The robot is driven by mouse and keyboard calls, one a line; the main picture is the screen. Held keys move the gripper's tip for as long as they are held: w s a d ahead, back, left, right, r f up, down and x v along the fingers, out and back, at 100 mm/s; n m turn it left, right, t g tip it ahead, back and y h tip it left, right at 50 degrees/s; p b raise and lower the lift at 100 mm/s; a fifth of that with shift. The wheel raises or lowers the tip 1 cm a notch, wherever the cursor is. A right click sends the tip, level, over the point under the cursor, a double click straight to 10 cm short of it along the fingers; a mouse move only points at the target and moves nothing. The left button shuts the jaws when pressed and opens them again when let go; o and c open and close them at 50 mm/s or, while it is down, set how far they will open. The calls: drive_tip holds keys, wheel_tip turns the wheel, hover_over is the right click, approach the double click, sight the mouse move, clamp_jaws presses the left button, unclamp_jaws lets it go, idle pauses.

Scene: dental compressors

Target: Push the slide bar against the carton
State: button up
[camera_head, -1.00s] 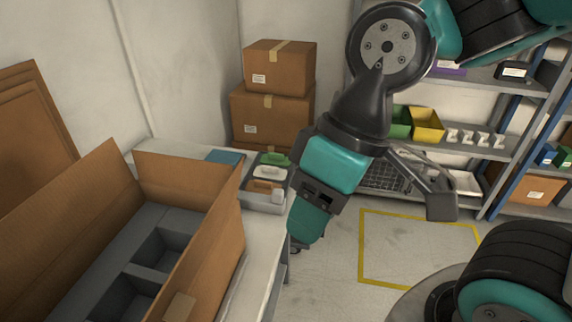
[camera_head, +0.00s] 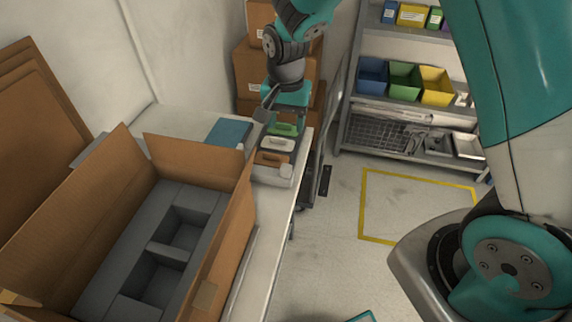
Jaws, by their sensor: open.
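The open carton (camera_head: 205,272) stands on the table at the left, its flaps raised and a grey insert (camera_head: 190,195) with square pockets inside. A thin grey strip (camera_head: 246,262) lies along the carton's right side; it may be the slide bar, but I cannot tell for sure. A grey piece (camera_head: 90,150) also shows behind the carton's left flap. My gripper (camera_head: 284,118) is open at the table's far end, above or around the green-handled piece; whether it touches is unclear. It is well apart from the carton.
A grey tray (camera_head: 270,178) holds green, white and brown handled pieces beside a blue flat item (camera_head: 228,132). Closed boxes (camera_head: 250,72) stand behind my arm. A shelf with coloured bins (camera_head: 404,82) stands at the back right. The yellow-marked floor (camera_head: 415,205) is clear.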

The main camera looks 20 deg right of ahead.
sight(286, 166)
wheel_tip(286, 166, down, 16)
drive_tip(key=p, duration=0.2)
drive_tip(key=shift+f+p, duration=0.15)
drive_tip(key=shift+p, duration=0.25)
